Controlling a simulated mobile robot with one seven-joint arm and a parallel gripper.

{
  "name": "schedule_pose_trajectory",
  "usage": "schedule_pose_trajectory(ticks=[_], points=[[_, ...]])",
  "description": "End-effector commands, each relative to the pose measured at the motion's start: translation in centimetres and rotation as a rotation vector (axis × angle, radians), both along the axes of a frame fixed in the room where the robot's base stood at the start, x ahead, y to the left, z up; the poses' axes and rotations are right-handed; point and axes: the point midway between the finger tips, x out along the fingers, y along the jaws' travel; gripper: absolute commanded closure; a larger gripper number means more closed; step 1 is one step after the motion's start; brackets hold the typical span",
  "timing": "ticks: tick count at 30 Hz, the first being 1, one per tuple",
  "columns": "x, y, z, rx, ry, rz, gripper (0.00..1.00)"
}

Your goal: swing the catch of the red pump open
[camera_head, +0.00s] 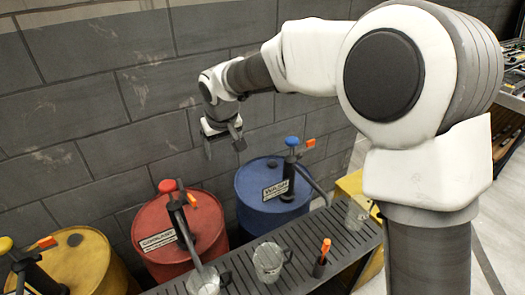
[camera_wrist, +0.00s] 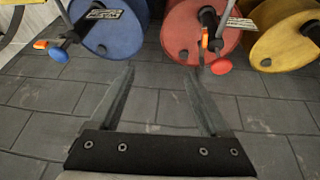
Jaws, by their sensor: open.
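The red pump stands on the red drum (camera_head: 180,240), with a red knob (camera_head: 168,186) on top and a dark post. Its catch appears to be the orange piece (camera_head: 192,200) beside the post. In the wrist view the red drum (camera_wrist: 185,25), red knob (camera_wrist: 221,66) and orange catch (camera_wrist: 204,38) show upside down, beyond and right of the fingertips. My gripper (camera_head: 223,146) is open and empty, in the air by the wall, above and between the red and blue drums. Its two fingers (camera_wrist: 158,72) spread apart in the wrist view, touching nothing.
A blue drum (camera_head: 258,188) with a blue-knobbed pump is right of the red one. A yellow drum (camera_head: 90,262) is at the left. A slatted grey rack (camera_head: 305,252) with mugs and an orange-topped item stands in front. A grey block wall (camera_head: 80,100) is behind.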

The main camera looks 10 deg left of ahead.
Motion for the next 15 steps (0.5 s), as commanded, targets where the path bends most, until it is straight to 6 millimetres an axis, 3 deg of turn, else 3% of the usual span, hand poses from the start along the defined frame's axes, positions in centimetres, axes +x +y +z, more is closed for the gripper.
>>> schedule_pose_trajectory(ticks=[9, 15], points=[[-1.0, -6.1, 2.0, -0.029, -0.028, -0.073, 0.2], [-1.9, -9.0, 2.8, -0.041, -0.037, -0.111, 0.2]])
